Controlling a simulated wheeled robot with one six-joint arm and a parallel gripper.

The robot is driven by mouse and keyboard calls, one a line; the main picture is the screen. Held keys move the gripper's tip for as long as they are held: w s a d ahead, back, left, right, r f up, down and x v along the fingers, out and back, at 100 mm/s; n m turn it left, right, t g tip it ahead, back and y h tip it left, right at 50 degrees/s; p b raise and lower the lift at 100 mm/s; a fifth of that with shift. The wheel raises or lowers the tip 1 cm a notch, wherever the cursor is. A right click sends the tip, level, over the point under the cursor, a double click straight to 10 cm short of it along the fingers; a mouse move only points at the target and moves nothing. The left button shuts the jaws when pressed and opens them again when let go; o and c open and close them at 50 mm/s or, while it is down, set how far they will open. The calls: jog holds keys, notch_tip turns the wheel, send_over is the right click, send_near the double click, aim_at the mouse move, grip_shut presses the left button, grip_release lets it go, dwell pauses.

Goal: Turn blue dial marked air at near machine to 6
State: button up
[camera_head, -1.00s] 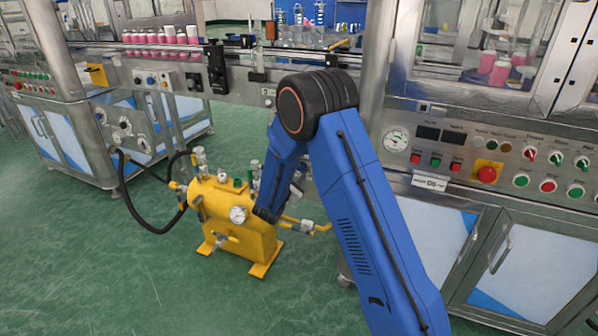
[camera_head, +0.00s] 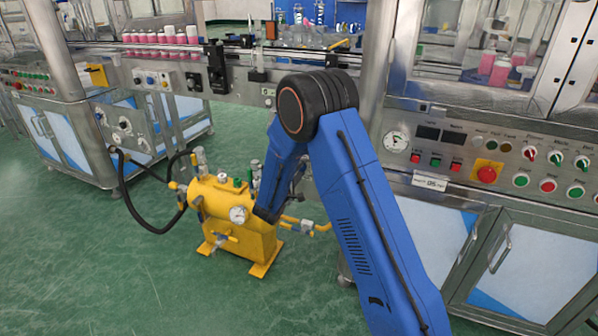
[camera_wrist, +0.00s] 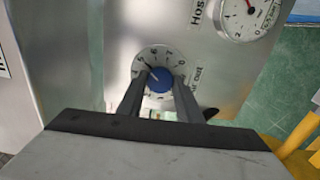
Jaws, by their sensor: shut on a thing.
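The blue dial (camera_wrist: 159,79) shows in the wrist view, set in a round silver scale plate (camera_wrist: 152,55) with numbers around its edge. A dark pointer line on the dial points to its upper left; the number there is too small to read surely. My gripper (camera_wrist: 158,88) is shut on the dial, one dark finger on each side of it. Part of the label beside the plate is hidden by the right finger. In the head view my blue arm hides the dial and the gripper.
A pressure gauge (camera_wrist: 243,12) sits on the same metal panel, up and right of the dial. A yellow tank (camera_head: 232,225) with valves and a black hose (camera_head: 135,205) stands on the green floor. A steel machine with buttons (camera_head: 487,174) stands at right.

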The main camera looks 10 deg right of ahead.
jog(key=m, duration=0.5)
jog(key=shift+s+f+m, duration=0.1)
jog(key=shift+f+m, duration=0.05)
jog(key=shift+m, duration=0.25)
dwell(0.4)
jog(key=o, duration=1)
jog(key=shift+o, duration=0.2)
jog(key=v, duration=1.7)
jog(key=shift+s, duration=0.15)
jog(key=shift+a, duration=0.15)
